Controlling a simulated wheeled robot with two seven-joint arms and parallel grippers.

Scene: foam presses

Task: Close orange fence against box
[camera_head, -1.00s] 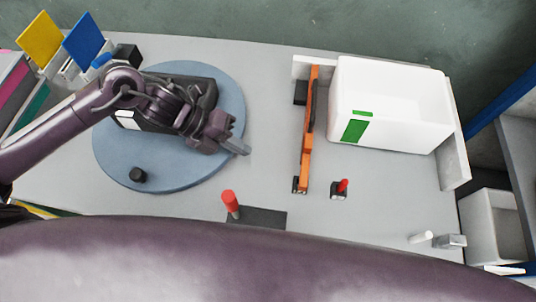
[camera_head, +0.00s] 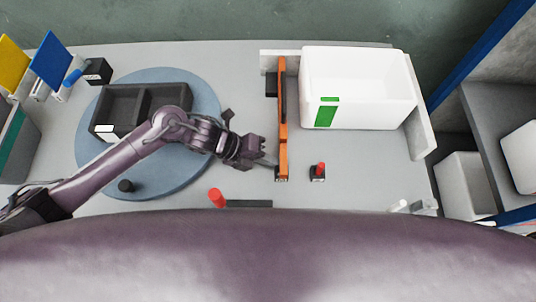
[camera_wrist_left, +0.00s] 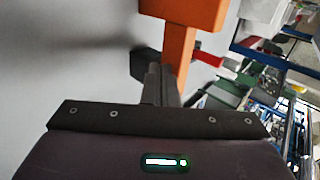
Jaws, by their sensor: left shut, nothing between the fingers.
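The orange fence (camera_head: 283,115) is a long upright bar on the grey table, just left of the white box (camera_head: 350,90) with green labels. A narrow gap shows between fence and box. My left gripper (camera_head: 270,164) is shut and empty, its fingertips at the left side of the fence near its front end. In the left wrist view, the shut fingers (camera_wrist_left: 161,84) point at the orange fence (camera_wrist_left: 178,45); whether they touch it I cannot tell. My right gripper is not in view.
A red-handled clamp (camera_head: 318,171) stands right of the fence's front end. A red knob (camera_head: 217,198) stands near the front edge. A blue round turntable (camera_head: 90,150) with a black tray (camera_head: 105,105) is at left. A grey wall (camera_head: 420,135) stands right of the box.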

